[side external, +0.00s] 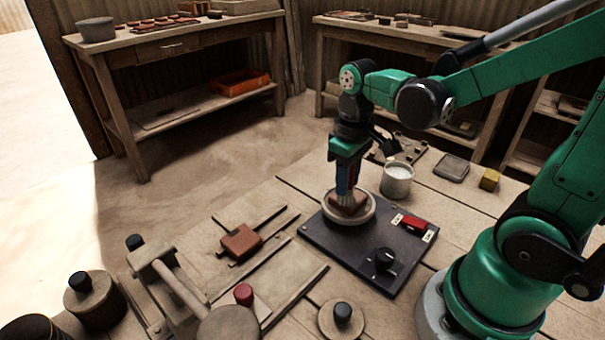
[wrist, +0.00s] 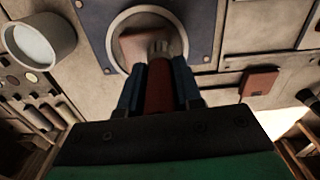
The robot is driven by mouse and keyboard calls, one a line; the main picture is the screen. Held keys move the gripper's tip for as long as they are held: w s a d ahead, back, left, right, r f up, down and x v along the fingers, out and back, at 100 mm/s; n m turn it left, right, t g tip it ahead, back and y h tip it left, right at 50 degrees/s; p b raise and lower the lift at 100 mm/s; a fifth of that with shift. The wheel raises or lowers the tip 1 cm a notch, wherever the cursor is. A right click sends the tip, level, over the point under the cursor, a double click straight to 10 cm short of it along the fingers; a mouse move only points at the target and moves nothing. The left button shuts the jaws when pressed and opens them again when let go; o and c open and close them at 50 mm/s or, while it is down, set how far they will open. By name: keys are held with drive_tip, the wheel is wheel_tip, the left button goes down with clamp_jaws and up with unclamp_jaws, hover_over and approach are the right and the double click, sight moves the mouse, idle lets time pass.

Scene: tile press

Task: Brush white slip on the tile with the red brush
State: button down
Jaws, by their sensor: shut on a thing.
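My gripper (side external: 346,178) is shut on the red brush, whose red handle (wrist: 159,88) shows between the blue fingers in the wrist view. The brush points down, and its pale bristles (wrist: 160,48) are at a reddish-brown tile (wrist: 133,44). That tile (side external: 347,203) lies in a round pale dish (side external: 330,215) on a dark plate. I cannot tell whether the bristles touch the tile. A metal cup of white slip (side external: 397,179) stands just behind and right of the dish; it also shows in the wrist view (wrist: 40,45). White slip on the tile is not clearly visible.
The dark plate (side external: 335,252) also carries a red switch (side external: 413,223) and a black knob (side external: 383,259). Another reddish-brown tile (side external: 241,242) lies left on the wooden press (side external: 290,285). A sponge (side external: 489,180) and grey block (side external: 451,167) sit at the back right.

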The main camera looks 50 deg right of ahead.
drive_tip(key=shift+a, duration=0.85)
drive_tip(key=shift+d+r, duration=0.1)
drive_tip(key=shift+d, duration=3.15)
wheel_tip(320, 180, up, 8)
